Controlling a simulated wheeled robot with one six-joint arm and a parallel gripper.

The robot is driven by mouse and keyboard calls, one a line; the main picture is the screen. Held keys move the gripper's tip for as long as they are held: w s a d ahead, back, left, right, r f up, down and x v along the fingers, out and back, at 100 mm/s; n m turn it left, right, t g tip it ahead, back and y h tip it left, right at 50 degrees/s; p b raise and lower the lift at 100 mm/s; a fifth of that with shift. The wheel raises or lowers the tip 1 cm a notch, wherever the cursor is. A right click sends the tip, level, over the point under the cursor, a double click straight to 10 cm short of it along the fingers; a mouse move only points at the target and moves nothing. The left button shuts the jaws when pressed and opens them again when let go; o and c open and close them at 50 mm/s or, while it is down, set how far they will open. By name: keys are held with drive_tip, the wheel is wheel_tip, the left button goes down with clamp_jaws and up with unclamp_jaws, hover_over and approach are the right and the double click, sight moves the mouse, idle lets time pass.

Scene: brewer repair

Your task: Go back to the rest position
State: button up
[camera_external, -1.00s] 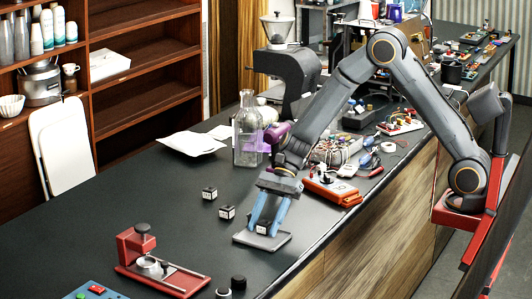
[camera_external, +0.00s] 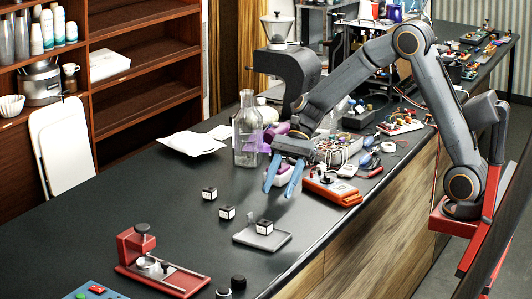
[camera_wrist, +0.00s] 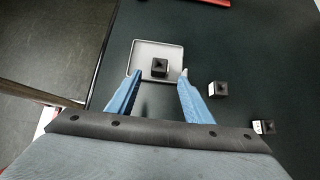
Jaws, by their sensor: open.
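My gripper (camera_external: 282,178) is open and empty, raised above the dark counter, with its blue fingers pointing down. In the wrist view my gripper (camera_wrist: 158,82) shows its two fingers apart. A small black-and-white cube (camera_external: 264,227) sits on a grey tray (camera_external: 247,240) below and in front of my gripper; the cube also shows in the wrist view (camera_wrist: 159,68) on the tray (camera_wrist: 145,47). Two more such cubes stand on the bare counter left of the tray, one nearer (camera_external: 227,212) and one farther (camera_external: 209,193).
A red press-like fixture (camera_external: 160,265) stands at the front left of the counter. An orange meter (camera_external: 332,189) and a wired device (camera_external: 337,149) are close to my gripper's right. A glass bottle (camera_external: 248,130) stands behind it. The counter's middle left is clear.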

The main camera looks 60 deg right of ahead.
drive_tip(key=shift+d, duration=0.1)
drive_tip(key=s+d+n+t+h+p, duration=0.1)
drive_tip(key=s+d+n+h+p, duration=0.7)
drive_tip(key=s+d+n, duration=0.7)
drive_tip(key=s+n+p, duration=0.1)
drive_tip(key=s, duration=0.3)
drive_tip(key=shift+s+d+r+n+t+h, duration=0.15)
drive_tip(key=shift+d+r+n+t+h, duration=0.15)
drive_tip(key=shift+d+t+h, duration=0.1)
drive_tip(key=shift+o, duration=0.4)
drive_tip(key=shift+s+d+n, duration=0.2)
drive_tip(key=shift+s+n, duration=0.15)
drive_tip(key=shift+n, duration=0.35)
